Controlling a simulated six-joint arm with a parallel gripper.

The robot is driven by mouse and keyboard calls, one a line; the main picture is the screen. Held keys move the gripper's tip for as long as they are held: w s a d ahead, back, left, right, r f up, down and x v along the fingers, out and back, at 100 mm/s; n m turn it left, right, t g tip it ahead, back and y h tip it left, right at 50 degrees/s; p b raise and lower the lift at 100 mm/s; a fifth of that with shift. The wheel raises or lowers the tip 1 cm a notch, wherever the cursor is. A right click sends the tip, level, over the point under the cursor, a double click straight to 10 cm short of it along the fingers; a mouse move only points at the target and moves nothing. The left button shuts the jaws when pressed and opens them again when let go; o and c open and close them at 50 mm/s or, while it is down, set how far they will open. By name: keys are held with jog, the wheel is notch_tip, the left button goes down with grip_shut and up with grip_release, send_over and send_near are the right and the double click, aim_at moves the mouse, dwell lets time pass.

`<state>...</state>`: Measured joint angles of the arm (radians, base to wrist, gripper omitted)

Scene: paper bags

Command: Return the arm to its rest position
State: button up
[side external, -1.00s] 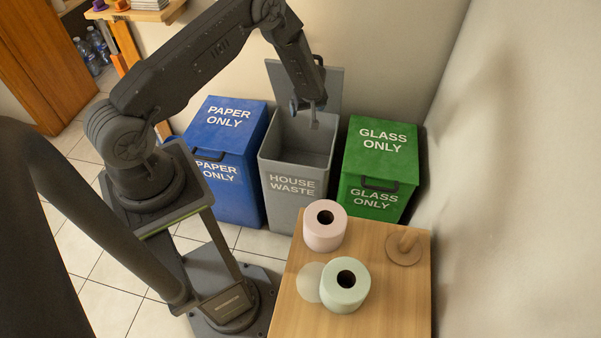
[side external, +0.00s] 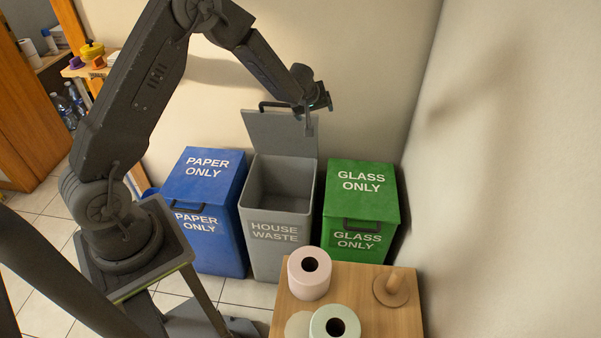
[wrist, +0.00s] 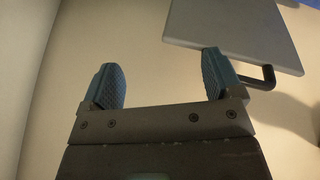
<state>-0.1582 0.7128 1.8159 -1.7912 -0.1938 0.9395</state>
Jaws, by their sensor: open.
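My gripper (side external: 312,120) is at the end of the raised arm, above and in front of the open lid of the grey house waste bin (side external: 276,232). In the wrist view my gripper (wrist: 163,82) has its two blue pads wide apart with nothing between them. The bin's grey lid (side external: 281,133) stands upright at the back; the lid (wrist: 235,30) and its dark handle (wrist: 262,78) also show in the wrist view. The visible inside of the bin looks empty, though its floor is hidden.
A blue paper bin (side external: 207,180) stands left of the grey bin and a green glass bin (side external: 361,180) right, both closed. A wooden table (side external: 374,318) in front holds a pink roll (side external: 296,284), a pale green roll (side external: 318,329) and a wooden peg holder (side external: 392,288). A wall is at right.

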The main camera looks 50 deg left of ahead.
jog(key=s+d+r+m+t+h, duration=0.1)
jog(key=d+r+m+t+h, duration=0.1)
jog(key=d+r, duration=0.45)
jog(key=s+d+r+m+t+h, duration=0.15)
jog(key=d+r, duration=0.25)
jog(key=r, duration=0.5)
jog(key=s+d+r+m+h, duration=0.3)
jog(key=s+d+r+m, duration=0.2)
jog(key=s+d+r, duration=0.4)
jog(key=s+f+m+g+y, duration=0.1)
jog(key=s+m+g, duration=0.1)
jog(key=s, duration=0.9)
jog(key=s+a+f+m+g+y, duration=0.1)
jog(key=s+f+g+y, duration=0.1)
jog(key=s, duration=1)
jog(key=shift+s+a+f+m, duration=0.25)
jog(key=shift+s+f+m, duration=0.05)
jog(key=shift+m, duration=0.05)
jog(key=shift+c, duration=0.3)
